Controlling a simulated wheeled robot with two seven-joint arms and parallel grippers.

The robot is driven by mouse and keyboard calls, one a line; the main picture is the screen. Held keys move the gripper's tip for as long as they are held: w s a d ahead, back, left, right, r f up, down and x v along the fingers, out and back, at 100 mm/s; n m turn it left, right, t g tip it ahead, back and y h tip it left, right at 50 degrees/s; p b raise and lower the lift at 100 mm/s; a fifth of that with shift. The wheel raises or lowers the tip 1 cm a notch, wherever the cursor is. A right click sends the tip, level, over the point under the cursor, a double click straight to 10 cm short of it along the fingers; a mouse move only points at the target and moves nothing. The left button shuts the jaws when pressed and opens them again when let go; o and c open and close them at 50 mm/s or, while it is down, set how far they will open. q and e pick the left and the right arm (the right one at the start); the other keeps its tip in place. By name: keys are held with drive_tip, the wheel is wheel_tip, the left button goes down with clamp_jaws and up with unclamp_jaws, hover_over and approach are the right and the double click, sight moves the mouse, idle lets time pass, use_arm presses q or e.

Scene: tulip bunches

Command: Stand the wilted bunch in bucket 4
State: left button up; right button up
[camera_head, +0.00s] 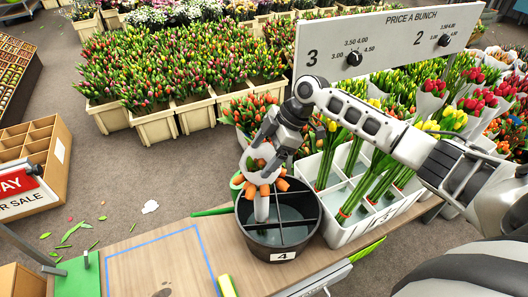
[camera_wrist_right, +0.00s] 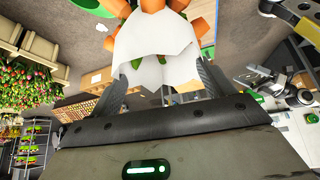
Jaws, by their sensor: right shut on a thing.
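The wilted bunch (camera_head: 262,207) has orange heads that droop around its pale wrapper. It is upright, and its lower end reaches down inside the rim of bucket 4 (camera_head: 283,256), on the left side. Bucket 4 is dark and round, with dividers and water in it. I cannot tell whether the bunch touches the bottom. My right gripper (camera_head: 270,158) is shut on the bunch above the bucket. In the right wrist view, the bunch's white wrapper (camera_wrist_right: 155,48) sits between the fingers, with orange heads beyond. My left gripper is not seen in the head view.
A white divided crate (camera_head: 341,237) with tulip bunches stands close right of the bucket. A price board (camera_head: 385,38) rises behind it. The wooden bench (camera_head: 130,262) bears a blue outline and a yellow-green roll (camera_head: 227,286). Beige crates of tulips (camera_head: 197,115) stand behind.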

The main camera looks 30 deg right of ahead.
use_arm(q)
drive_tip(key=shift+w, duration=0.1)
use_arm(e)
drive_tip(key=shift+f, duration=0.15)
drive_tip(key=o, duration=1.6)
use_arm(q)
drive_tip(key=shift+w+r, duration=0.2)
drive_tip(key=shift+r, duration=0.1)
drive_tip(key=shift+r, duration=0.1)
use_arm(e)
drive_tip(key=shift+r, duration=0.3)
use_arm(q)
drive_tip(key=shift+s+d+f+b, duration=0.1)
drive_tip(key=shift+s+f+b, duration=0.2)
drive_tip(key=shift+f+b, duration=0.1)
use_arm(e)
drive_tip(key=v, duration=1.2)
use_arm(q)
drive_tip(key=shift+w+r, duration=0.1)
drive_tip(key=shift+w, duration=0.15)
use_arm(e)
drive_tip(key=shift+f, duration=0.1)
